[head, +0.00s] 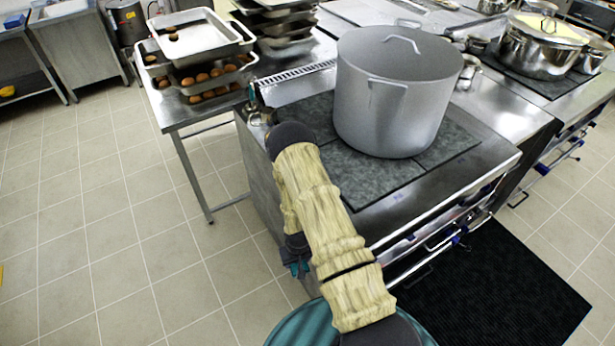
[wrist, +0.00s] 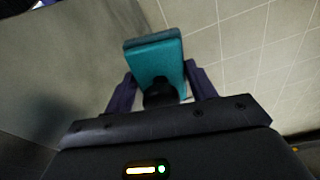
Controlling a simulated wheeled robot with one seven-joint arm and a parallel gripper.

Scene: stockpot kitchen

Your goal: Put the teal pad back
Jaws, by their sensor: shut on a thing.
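The teal pad (wrist: 155,55) is between the two dark fingers of my gripper (wrist: 163,88) in the wrist view, and the gripper is shut on it. The pad reaches out past the fingertips. A dark round part sits at its near end, between the fingers. In the head view a small piece of the teal pad (head: 299,269) shows low beside the left side of the stove, above the tiled floor. My arm hides most of the gripper there.
A large grey stockpot (head: 395,90) stands on the stove's dark top (head: 352,172). Trays of round brown items (head: 205,75) are on a steel table to the left. A black mat (head: 500,300) lies in front of the stove. The tiled floor (head: 120,240) at left is clear.

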